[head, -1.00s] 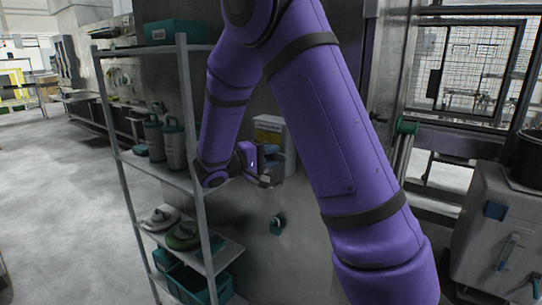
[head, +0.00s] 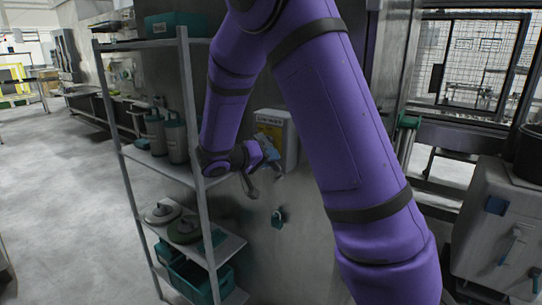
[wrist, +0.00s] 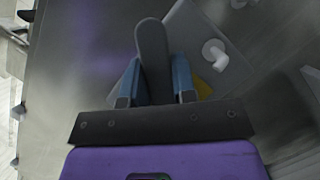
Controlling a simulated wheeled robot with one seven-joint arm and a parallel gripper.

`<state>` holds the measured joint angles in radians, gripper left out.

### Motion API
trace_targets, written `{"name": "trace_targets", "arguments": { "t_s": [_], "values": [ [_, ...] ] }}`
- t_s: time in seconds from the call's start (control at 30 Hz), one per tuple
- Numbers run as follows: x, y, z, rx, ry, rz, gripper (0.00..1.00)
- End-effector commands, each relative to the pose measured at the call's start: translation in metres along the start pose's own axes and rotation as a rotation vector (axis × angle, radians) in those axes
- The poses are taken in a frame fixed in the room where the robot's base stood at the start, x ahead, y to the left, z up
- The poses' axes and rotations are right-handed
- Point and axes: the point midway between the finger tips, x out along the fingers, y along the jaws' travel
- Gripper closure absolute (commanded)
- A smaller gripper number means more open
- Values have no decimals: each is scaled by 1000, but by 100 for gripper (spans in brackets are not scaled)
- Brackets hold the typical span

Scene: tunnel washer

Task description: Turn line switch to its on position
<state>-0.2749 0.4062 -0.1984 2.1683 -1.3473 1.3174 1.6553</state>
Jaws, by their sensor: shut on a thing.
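The line switch appears to be the light grey wall box with a yellow label (head: 274,128), on the metal panel beyond my forearm. It also shows in the wrist view (wrist: 188,38), partly hidden behind the lever and fingers. A dark grey rounded lever (wrist: 152,50) stands between my blue fingertips in the wrist view. My gripper (head: 264,160) is at the lower part of the box in the head view. It also shows in the wrist view (wrist: 154,82), shut on the lever. The lever's root is hidden.
A shelf rack (head: 190,130) with canisters, lids and teal bins stands close on the left of my wrist. A small teal fitting (head: 279,217) is on the panel below the box. A white bent knob (wrist: 215,53) juts from the box. A grey cabinet stands at right.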

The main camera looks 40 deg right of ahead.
Motion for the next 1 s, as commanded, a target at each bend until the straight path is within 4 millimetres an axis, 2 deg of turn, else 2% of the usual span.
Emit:
{"name": "trace_targets", "arguments": {
  "t_s": [0.5, 1.0],
  "values": [
    [-2, -18, -3, 345, 2, -146, 100],
    [-3, -22, -4, 435, 0, -183, 100]
  ]
}}
